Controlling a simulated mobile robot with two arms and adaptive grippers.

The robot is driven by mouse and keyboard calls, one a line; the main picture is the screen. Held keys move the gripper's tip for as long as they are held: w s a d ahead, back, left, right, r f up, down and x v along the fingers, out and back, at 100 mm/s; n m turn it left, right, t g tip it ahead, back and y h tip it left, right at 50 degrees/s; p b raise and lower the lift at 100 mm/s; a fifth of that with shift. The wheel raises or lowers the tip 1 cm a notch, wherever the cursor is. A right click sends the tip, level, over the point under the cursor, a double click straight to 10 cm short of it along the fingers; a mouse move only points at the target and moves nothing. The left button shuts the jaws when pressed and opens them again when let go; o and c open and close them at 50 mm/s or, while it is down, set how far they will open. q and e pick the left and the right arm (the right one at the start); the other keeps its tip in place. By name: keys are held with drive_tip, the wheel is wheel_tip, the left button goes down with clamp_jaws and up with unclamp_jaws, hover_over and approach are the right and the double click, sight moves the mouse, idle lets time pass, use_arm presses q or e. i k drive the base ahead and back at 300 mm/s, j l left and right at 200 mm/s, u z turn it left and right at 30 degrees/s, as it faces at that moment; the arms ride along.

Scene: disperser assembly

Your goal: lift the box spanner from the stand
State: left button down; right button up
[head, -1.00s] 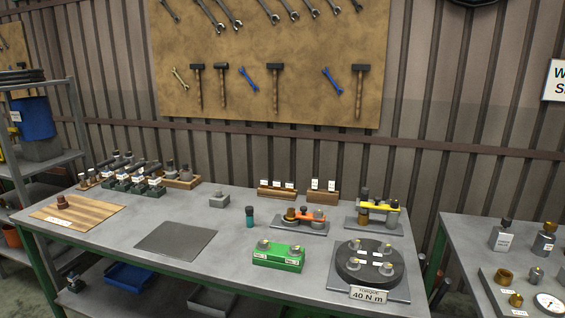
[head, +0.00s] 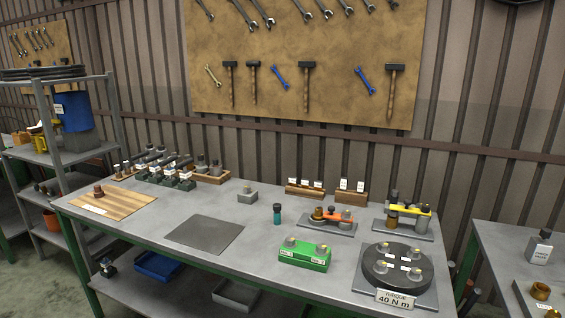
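I cannot tell for sure which item is the box spanner. A small grey block (head: 247,196) with a short dark piece on top stands near the middle of the workbench (head: 150,232). Two wooden stands with white labels, a left one (head: 305,190) and a right one (head: 351,195), are at the bench's back edge. Any tool in them is hard to separate from the dark ribs of the wall. A small teal cylinder with a dark top (head: 277,214) stands in front of them. Neither of my grippers is in view.
A green block (head: 305,253), a round black fixture (head: 397,266) with a torque sign (head: 395,298), and plates with orange (head: 327,216) and yellow (head: 407,210) parts fill the right side. A dark mat (head: 203,234) and wooden board (head: 113,203) lie left. A second table (head: 492,239) stands right.

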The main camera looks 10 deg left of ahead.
sight(185, 174)
drive_tip(key=i+j, duration=0.2)
drive_tip(key=j, duration=0.15)
drive_tip(key=i+j+z, duration=0.15)
drive_tip(key=i+j, duration=0.2)
drive_tip(key=j, duration=0.3)
drive_tip(key=i+j+z, duration=0.1)
drive_tip(key=j, duration=0.25)
drive_tip(key=i, duration=0.1)
